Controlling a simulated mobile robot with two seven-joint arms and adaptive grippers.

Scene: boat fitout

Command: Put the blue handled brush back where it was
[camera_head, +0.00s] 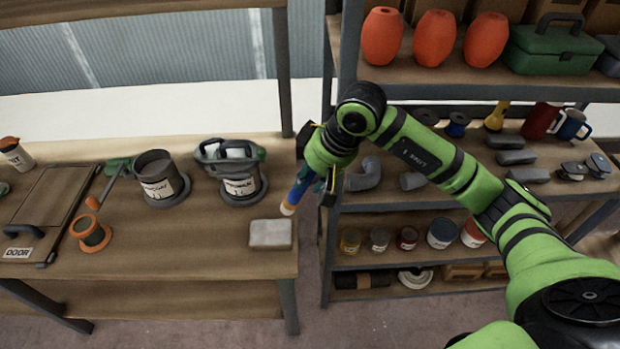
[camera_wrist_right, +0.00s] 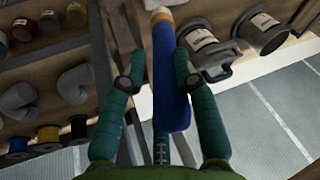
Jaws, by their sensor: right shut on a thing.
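My right gripper (camera_head: 312,180) is shut on the blue handled brush (camera_head: 297,192), in the gap between the workbench and the shelf rack. The brush hangs tilted, its pale tip down, above the bench's right edge and near the grey block (camera_head: 270,234). In the right wrist view the blue handle (camera_wrist_right: 170,90) lies between the two green fingers, with an orange-yellow band at its far end. The fingers hide part of the brush in the head view. My left gripper is not in view.
The shelf rack (camera_head: 390,219) holds pipe elbows, cans and mugs.

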